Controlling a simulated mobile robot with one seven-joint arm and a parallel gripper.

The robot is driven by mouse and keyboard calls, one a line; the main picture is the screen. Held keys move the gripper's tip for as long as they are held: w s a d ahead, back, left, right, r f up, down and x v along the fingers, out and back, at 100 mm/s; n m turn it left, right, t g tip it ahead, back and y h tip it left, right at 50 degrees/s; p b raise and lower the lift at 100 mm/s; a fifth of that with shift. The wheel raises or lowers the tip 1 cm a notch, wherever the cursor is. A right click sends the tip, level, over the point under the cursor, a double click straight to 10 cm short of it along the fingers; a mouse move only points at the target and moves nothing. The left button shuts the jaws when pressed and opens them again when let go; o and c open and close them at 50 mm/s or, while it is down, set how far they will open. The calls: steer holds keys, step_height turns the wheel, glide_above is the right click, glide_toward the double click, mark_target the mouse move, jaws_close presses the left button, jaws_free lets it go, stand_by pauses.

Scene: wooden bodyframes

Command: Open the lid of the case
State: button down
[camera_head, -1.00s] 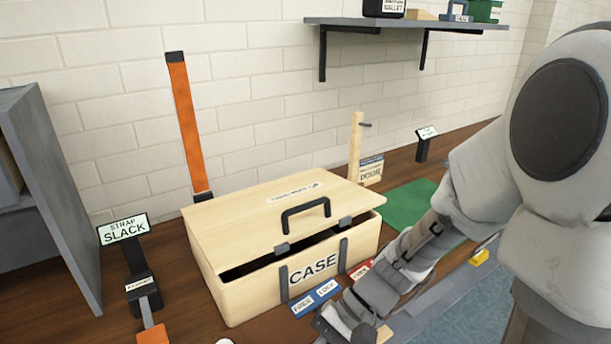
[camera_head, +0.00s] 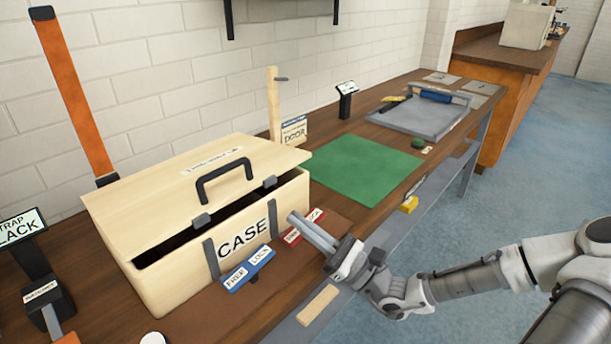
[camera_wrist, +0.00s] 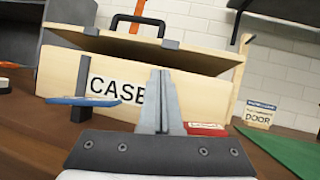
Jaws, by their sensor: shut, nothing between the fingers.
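The case (camera_head: 185,262) is a pale wooden box on the brown bench, labelled CASE on its front. Its lid (camera_head: 150,182) is slightly raised at the front, with a dark gap under its edge, and carries a black handle (camera_head: 224,183). Two dark latch parts sit on the lid's front edge, apart from the straps below. My gripper (camera_head: 297,218) is shut and empty, in front of the case's right front corner. In the wrist view the closed fingers (camera_wrist: 161,75) point at the case front (camera_wrist: 205,98), below the lid edge (camera_wrist: 200,57). Whether they touch it cannot be told.
A blue label block (camera_head: 250,268) and a red one (camera_head: 304,228) stand before the case. A green mat (camera_head: 360,167) and a wooden post (camera_head: 273,105) lie right. An orange strap (camera_head: 72,90) stands behind left. A wooden strip (camera_head: 317,305) lies on the front ledge.

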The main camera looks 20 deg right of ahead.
mark_target(291, 167)
steer(key=d+m+t+h, duration=0.1)
steer(key=w+d+m+t+h, duration=0.1)
steer(key=d+t, duration=0.1)
steer(key=d+m+t+h, duration=0.1)
steer(key=d+m, duration=0.1)
steer(key=shift+w+d+r, duration=0.15)
steer(key=shift+w+r, duration=0.1)
steer(key=shift+w, duration=0.05)
steer(key=shift+w+d+r+t+h, duration=0.1)
steer(key=shift+w+t+h, duration=0.05)
steer(key=shift+t+h, duration=0.2)
steer(key=b+x, duration=0.2)
steer(key=x, duration=0.6)
steer(key=shift+w+a+r, duration=0.3)
steer(key=shift+r, duration=0.1)
steer(key=shift+w+a+r, duration=0.1)
steer(key=shift+w, duration=0.2)
